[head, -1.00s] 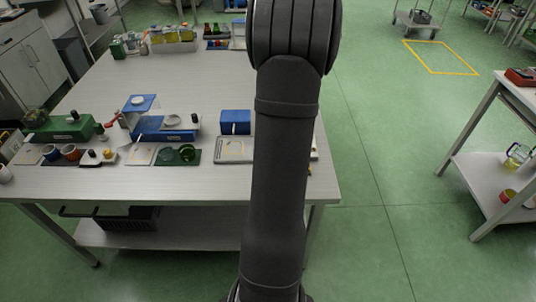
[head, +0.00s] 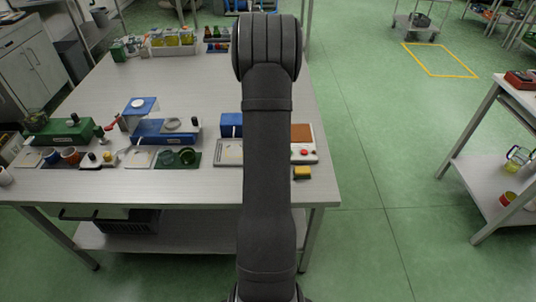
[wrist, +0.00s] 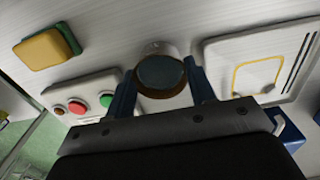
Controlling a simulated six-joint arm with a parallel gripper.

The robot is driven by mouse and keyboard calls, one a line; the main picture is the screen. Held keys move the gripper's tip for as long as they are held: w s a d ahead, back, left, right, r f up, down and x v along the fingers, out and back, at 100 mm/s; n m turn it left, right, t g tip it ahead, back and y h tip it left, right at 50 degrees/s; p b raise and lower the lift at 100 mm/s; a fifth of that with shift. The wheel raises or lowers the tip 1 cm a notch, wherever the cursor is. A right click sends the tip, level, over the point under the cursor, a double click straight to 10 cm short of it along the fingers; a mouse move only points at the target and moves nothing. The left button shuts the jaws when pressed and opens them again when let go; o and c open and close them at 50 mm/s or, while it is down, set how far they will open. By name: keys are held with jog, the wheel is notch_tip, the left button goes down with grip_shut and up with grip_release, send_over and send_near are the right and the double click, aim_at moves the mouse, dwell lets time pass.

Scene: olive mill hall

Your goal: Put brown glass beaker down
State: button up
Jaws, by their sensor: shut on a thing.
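My gripper (wrist: 161,80) shows in the wrist view with its two blue fingers on either side of the brown glass beaker (wrist: 161,92). It is shut on the beaker, which shows as a round mouth with a brown wall. The light table top lies beyond it in this view. I cannot tell whether the beaker's base touches the table. In the head view my own arm hides both the gripper and the beaker.
A pale tray (wrist: 246,50) lies right of the beaker in the wrist view. A white button box (wrist: 91,88) and a yellow sponge-like block (wrist: 44,50) are on its left. Blue and green equipment stands across the left of the table (head: 200,85).

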jog(key=shift+f, duration=0.15)
jog(key=o, duration=0.8)
notch_tip(320, 180, up, 12)
jog(key=shift+r, duration=0.15)
notch_tip(320, 180, down, 12)
jog(key=shift+r, duration=0.15)
jog(key=shift+w, duration=0.1)
jog(key=shift+r, duration=1.6)
